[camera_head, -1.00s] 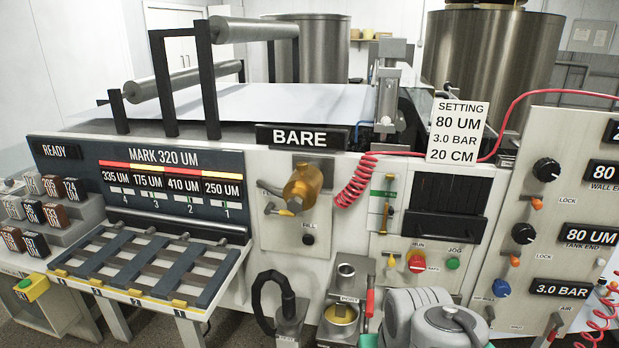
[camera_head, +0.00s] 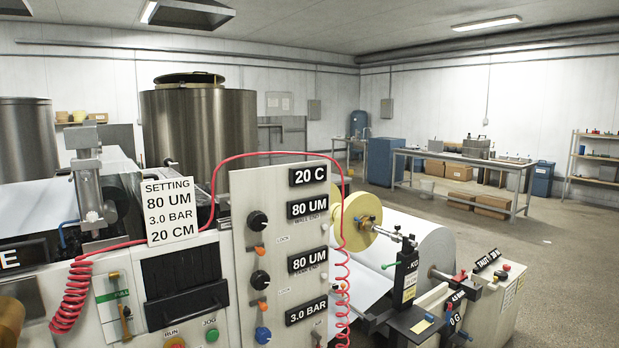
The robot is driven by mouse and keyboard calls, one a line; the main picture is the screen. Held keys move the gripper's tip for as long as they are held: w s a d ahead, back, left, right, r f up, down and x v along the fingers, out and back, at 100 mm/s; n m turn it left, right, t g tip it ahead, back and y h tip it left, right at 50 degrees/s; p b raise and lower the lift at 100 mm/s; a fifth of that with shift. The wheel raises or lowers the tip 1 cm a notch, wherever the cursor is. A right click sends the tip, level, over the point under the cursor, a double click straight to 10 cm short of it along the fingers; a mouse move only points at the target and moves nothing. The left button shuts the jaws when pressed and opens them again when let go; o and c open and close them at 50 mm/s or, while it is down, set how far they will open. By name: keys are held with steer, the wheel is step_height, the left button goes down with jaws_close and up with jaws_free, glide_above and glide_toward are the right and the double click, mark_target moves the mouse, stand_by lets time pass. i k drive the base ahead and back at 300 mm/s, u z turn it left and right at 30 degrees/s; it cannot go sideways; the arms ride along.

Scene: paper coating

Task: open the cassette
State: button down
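No part is labelled as the cassette, and I cannot tell for sure which one it is. A black ribbed box (camera_head: 184,287) is set in the white machine front at the lower left, under a white card (camera_head: 170,209) reading 80 UM, 3.0 BAR, 20 CM. Whether this box opens is not clear. To the right, a large white roll (camera_head: 432,262) sits on the machine beside a yellow wheel (camera_head: 357,221). My gripper is not in view.
A control panel (camera_head: 283,240) with black knobs stands mid-left, a red coiled hose (camera_head: 73,296) hanging across the machine. A grey unit (camera_head: 497,300) stands at lower right. A workbench (camera_head: 470,165) and shelves (camera_head: 597,165) stand behind. The floor at right is largely clear.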

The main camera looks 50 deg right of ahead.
mark_target(172, 308)
steer(key=z, duration=0.15)
steer(key=k, duration=0.45)
steer(key=z, duration=0.55)
steer(key=k, duration=0.8)
steer(key=u, duration=0.6)
steer(key=i, duration=0.7)
steer(key=u, duration=0.7)
steer(key=i, duration=0.7)
steer(key=z, duration=0.15)
